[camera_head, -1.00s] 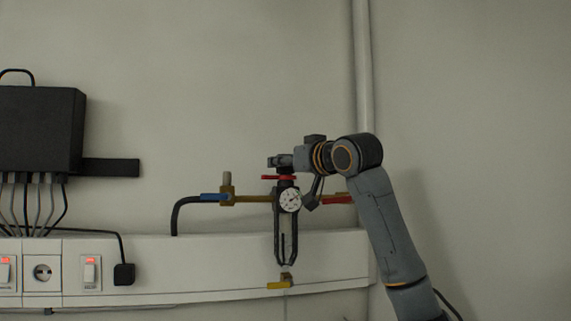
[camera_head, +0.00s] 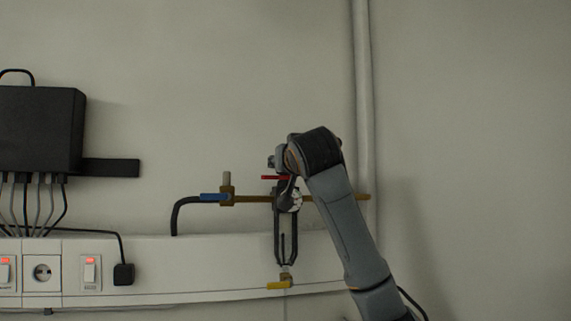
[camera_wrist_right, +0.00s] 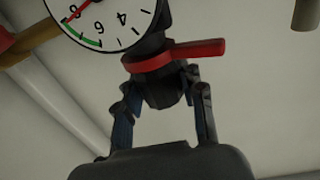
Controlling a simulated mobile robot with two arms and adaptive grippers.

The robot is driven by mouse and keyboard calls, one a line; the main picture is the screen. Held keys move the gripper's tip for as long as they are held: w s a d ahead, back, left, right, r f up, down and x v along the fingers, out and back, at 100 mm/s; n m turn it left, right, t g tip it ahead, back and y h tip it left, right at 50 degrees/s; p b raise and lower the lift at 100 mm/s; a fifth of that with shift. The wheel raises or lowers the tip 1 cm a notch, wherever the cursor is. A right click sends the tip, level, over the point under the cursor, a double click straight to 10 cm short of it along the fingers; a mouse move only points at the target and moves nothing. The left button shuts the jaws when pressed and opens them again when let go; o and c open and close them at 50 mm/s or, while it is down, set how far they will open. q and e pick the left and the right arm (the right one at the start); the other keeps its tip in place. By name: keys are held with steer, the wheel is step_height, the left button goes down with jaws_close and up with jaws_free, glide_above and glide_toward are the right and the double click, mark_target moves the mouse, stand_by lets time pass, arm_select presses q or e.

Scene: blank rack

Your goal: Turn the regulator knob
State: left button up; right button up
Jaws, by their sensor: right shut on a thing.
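The regulator (camera_head: 279,240) is a dark unit with a caged bowl, mounted on a brass pipe on the wall. Its black knob (camera_wrist_right: 160,90) is at the top, beside a red lever (camera_head: 268,177) that points left; the lever also shows in the wrist view (camera_wrist_right: 195,50). A white round gauge (camera_head: 297,200) is on the regulator's front, partly covered by my wrist; it fills the upper left of the wrist view (camera_wrist_right: 105,20). My right gripper (camera_wrist_right: 162,95) is shut on the knob, one finger on each side. My wrist hides most of it in the head view. My left gripper is not in view.
A yellow handle (camera_head: 278,285) is below the regulator. A white trunking (camera_head: 200,270) with switches runs along the wall. A black box (camera_head: 38,130) hangs at far left. A vertical pipe (camera_head: 362,90) stands right.

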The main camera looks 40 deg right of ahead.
steer(key=o, duration=1.2)
steer(key=v, duration=1.2)
steer(key=shift+f, duration=0.1)
